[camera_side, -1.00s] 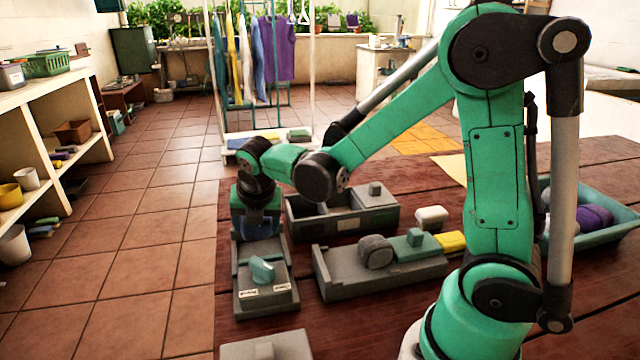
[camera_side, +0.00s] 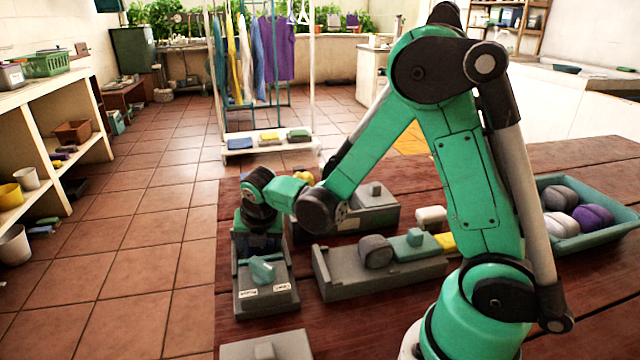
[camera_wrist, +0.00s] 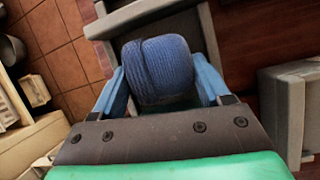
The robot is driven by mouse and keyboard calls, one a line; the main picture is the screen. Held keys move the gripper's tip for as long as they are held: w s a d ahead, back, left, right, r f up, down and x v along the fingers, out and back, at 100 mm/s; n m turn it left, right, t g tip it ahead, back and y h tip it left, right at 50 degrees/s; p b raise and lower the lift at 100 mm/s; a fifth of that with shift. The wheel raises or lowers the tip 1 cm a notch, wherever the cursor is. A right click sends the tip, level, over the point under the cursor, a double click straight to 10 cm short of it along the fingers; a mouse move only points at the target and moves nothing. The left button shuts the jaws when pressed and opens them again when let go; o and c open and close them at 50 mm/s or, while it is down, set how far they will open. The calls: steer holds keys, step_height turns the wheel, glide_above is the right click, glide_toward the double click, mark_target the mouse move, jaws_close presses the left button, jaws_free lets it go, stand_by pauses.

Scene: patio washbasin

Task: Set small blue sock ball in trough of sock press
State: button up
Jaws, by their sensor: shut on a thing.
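The small blue sock ball (camera_wrist: 158,70) is ribbed and sits between my gripper's two blue fingers in the wrist view. My gripper (camera_side: 258,240) is shut on it and points down at the far end of the grey sock press (camera_side: 266,300) in the side view. The press has a teal knob on its near part and white labels at its front. The grey trough wall (camera_wrist: 150,14) shows beyond the ball in the wrist view. The gripper and ball hide the trough floor, so I cannot tell whether the ball touches it.
A grey tray-like fixture (camera_side: 335,285) with a grey ball, teal block and yellow piece stands to the right. A grey box (camera_side: 365,222) is behind it. A white ball (camera_side: 431,214) is nearby. A teal bin (camera_side: 566,243) holds several balls at right. A grey block (camera_side: 285,347) is in front.

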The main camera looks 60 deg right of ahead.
steer(key=o, duration=1.2)
steer(key=shift+o, duration=0.2)
